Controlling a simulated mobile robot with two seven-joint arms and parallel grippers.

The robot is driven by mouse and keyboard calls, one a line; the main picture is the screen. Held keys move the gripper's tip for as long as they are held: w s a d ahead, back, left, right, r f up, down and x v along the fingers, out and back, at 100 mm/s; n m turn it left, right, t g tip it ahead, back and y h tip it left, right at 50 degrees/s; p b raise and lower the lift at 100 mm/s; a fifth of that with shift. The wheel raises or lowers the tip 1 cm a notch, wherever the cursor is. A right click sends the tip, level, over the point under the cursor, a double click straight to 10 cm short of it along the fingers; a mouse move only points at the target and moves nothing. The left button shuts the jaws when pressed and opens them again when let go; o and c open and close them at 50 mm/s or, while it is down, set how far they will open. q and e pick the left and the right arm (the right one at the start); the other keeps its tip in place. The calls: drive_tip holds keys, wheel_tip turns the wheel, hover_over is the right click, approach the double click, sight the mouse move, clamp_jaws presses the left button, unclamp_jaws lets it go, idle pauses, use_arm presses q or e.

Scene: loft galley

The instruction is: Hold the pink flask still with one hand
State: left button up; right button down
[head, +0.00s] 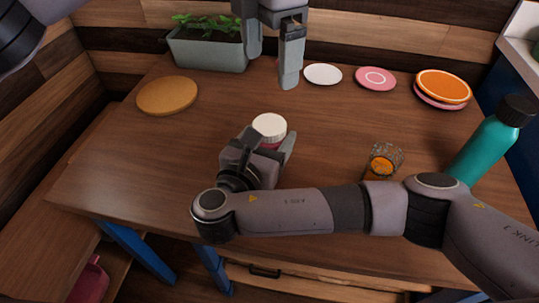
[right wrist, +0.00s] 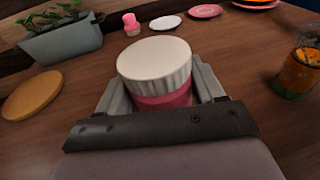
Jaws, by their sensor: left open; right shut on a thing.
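The pink flask (head: 270,126) stands upright on the wooden table, with a white ribbed lid on top. Most of its pink body is hidden by my right gripper (head: 267,145). My right gripper is shut on the flask, one finger on each side below the lid. In the right wrist view the flask (right wrist: 164,101) sits between the two fingers. My left gripper (head: 271,70) is open and empty, above the table's far side, behind the flask and apart from it.
A planter (head: 208,54) and a round cork board (head: 167,95) are at the far left. A white plate (head: 323,74), a pink plate (head: 375,78) and stacked plates (head: 443,86) line the back. A glass (head: 384,161) and a teal bottle (head: 485,147) stand right. A small pink object (right wrist: 131,25) stands behind.

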drive_tip(key=shift+c, duration=0.2)
unclamp_jaws()
drive_tip(key=p+v, duration=0.3)
drive_tip(key=v, duration=0.4)
drive_tip(key=shift+p, duration=0.4)
drive_tip(key=shift+s+a, duration=0.1)
drive_tip(key=shift+s, duration=0.05)
